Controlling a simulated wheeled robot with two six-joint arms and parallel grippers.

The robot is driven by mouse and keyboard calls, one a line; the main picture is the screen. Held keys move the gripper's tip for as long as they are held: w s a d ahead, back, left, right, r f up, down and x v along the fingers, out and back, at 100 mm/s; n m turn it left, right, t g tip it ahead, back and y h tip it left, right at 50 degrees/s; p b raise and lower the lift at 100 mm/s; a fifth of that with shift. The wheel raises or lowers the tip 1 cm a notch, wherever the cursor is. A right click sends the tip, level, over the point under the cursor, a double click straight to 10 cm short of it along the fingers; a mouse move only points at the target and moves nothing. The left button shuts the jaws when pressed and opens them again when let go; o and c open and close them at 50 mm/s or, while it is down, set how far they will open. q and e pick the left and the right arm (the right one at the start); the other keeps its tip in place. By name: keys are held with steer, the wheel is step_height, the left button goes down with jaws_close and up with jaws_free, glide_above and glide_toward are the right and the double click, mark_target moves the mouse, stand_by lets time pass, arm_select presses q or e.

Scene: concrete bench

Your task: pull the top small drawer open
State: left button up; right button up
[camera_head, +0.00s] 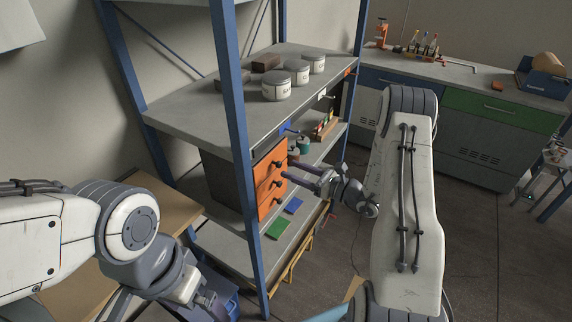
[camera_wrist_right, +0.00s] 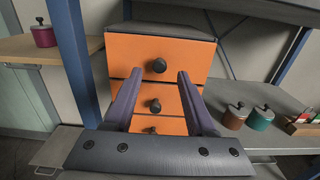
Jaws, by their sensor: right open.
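A small dark cabinet (camera_head: 222,180) with three orange drawer fronts stands on the middle shelf. The top small drawer (camera_head: 263,168) looks closed, flush with those below; it shows frontally in the right wrist view (camera_wrist_right: 190,55). Its round black knob (camera_wrist_right: 159,66) appears between my right fingertips in that view. My right gripper (camera_head: 302,174) is open and empty, pointing at the drawer fronts; whether its fingers reach beside the knob or stop short is hard to tell. My left gripper (camera_head: 205,299) is low at the left, near the bottom edge; its fingers are unclear.
Blue shelf posts (camera_head: 232,110) flank the cabinet. White jars (camera_head: 276,87) stand on the shelf above. Green and blue flat pieces (camera_head: 278,229) lie on the lower shelf. The floor in front is mostly clear.

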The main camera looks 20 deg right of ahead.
mark_target(280, 165)
steer(key=shift+x, duration=1.55)
jaws_close()
steer(key=shift+s, duration=0.1)
